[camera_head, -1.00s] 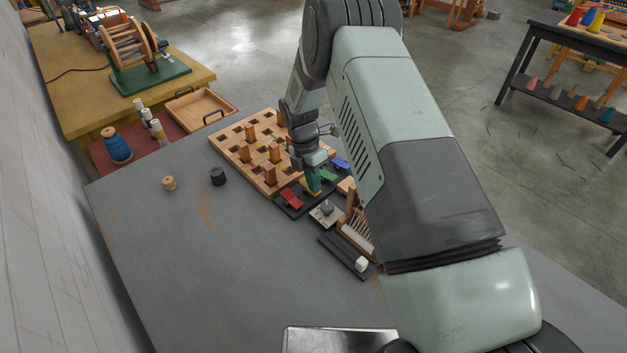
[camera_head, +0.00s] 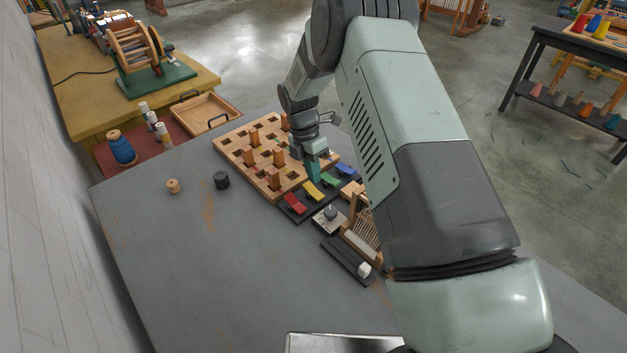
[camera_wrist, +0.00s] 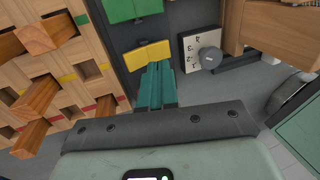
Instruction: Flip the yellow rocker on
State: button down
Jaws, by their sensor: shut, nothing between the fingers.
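The yellow rocker (camera_head: 313,191) sits on a dark switch strip between the red rocker (camera_head: 293,204) and the green rocker (camera_head: 329,180). The blue rocker (camera_head: 347,169) is at the strip's far end. My gripper (camera_head: 315,178) has its teal fingers closed together, empty, just behind and above the yellow rocker in the picture. In the wrist view the fingertips (camera_wrist: 158,72) overlap the lower edge of the yellow rocker (camera_wrist: 147,52); whether they touch it I cannot tell. Its face shows two halves meeting at a crease. Which half is pressed down is not clear.
A wooden peg board (camera_head: 236,150) with upright pegs stands directly left of the strip. A dial plate (camera_head: 326,222), a slider strip (camera_head: 343,258) and a wooden comb-like piece (camera_head: 366,238) lie nearer.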

notch_tip(320, 180, up, 10)
dwell(0.3)
jog(key=shift+r, duration=0.15)
notch_tip(320, 180, up, 12)
jog(key=m+t, duration=0.2)
jog(key=m, duration=0.3)
send_over(313, 191)
jog(key=s+d, duration=0.3)
jog(key=d, duration=0.1)
jog(key=s+d+r+m+t, duration=0.1)
jog(key=s+d+r+m, duration=0.3)
jog(key=s+r+m, duration=0.4)
jog(key=s+d+r+m+t+y, duration=0.1)
jog(key=s+d+r+m+t, duration=0.1)
jog(key=s+m, duration=0.4)
jog(key=s+d+r+m+t+y, duration=0.1)
jog(key=s+d+r+m, duration=0.3)
jog(key=s, duration=1)
jog(key=m+t, duration=0.1)
jog(key=m, duration=0.2)
jog(key=shift+s+d+m+t, duration=0.15)
jog(key=shift+s+m+t, duration=0.15)
jog(key=shift+s, duration=0.1)
jog(key=shift+r, duration=0.15)
